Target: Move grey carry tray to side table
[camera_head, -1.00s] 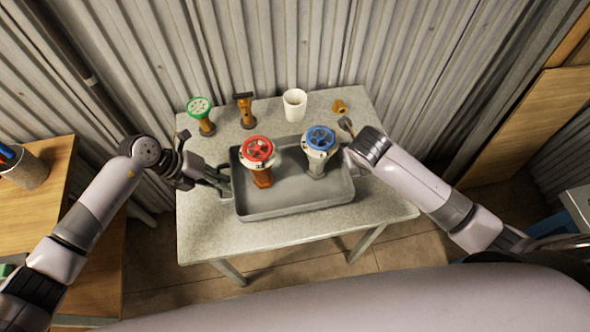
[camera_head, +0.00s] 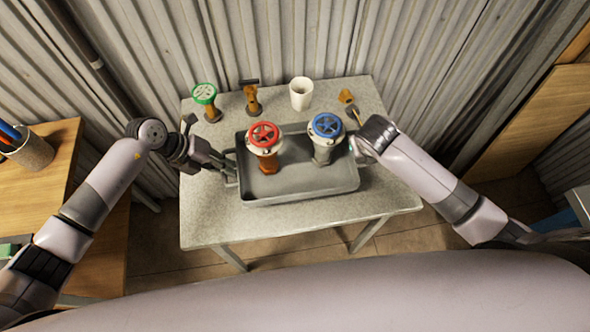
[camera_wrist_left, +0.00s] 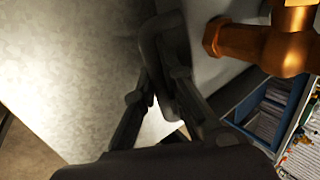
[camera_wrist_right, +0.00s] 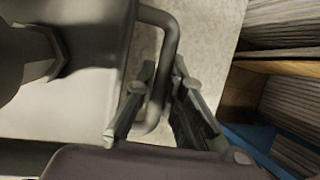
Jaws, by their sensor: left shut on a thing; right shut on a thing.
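The grey carry tray (camera_head: 300,192) is in the middle of the head view, over the speckled grey table (camera_head: 215,225). It bears a brass valve with a red handwheel (camera_head: 264,136) and a grey valve with a blue handwheel (camera_head: 327,126), both upright. My left gripper (camera_head: 232,172) is shut on the tray's left handle; that handle shows in the left wrist view (camera_wrist_left: 155,45). My right gripper (camera_head: 357,150) is at the tray's right end, shut on the right handle, seen in the right wrist view (camera_wrist_right: 168,60). Whether the tray touches the table I cannot tell.
Behind the tray stand a green-wheeled valve (camera_head: 205,95), a brass fitting (camera_head: 252,98), a white cup (camera_head: 301,93) and a small brass piece (camera_head: 346,96). A corrugated wall is close behind. A wooden table (camera_head: 50,185) with a pen holder (camera_head: 30,152) is at the left.

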